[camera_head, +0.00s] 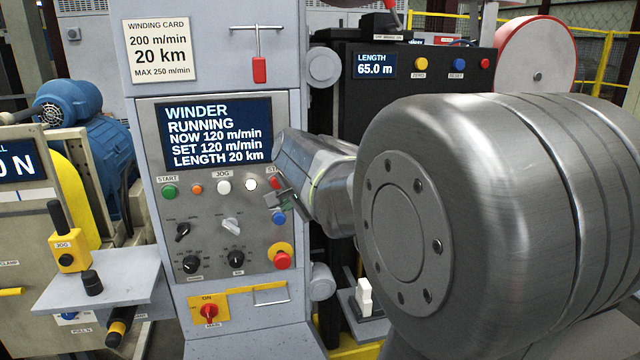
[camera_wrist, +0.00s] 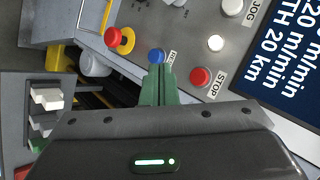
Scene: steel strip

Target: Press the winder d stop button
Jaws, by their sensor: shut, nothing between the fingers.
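The winder panel (camera_head: 160,235) stands upright, its screen (camera_head: 215,132) reading "WINDER RUNNING". The red stop button (camera_wrist: 200,77), labelled "STOP", shows clearly in the wrist view. In the head view the stop button (camera_head: 275,183) is partly covered by my gripper. My gripper (camera_head: 284,199) is in front of the panel's right side. Its green fingers (camera_wrist: 157,76) are shut and empty. In the wrist view the fingertips lie just below the blue button and left of the stop button. Whether they touch the panel I cannot tell.
The blue button (camera_wrist: 156,56) is close to the fingertips. A red mushroom button on a yellow base (camera_head: 282,257) sits lower on the panel. A grey shelf (camera_head: 115,290) juts out at left.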

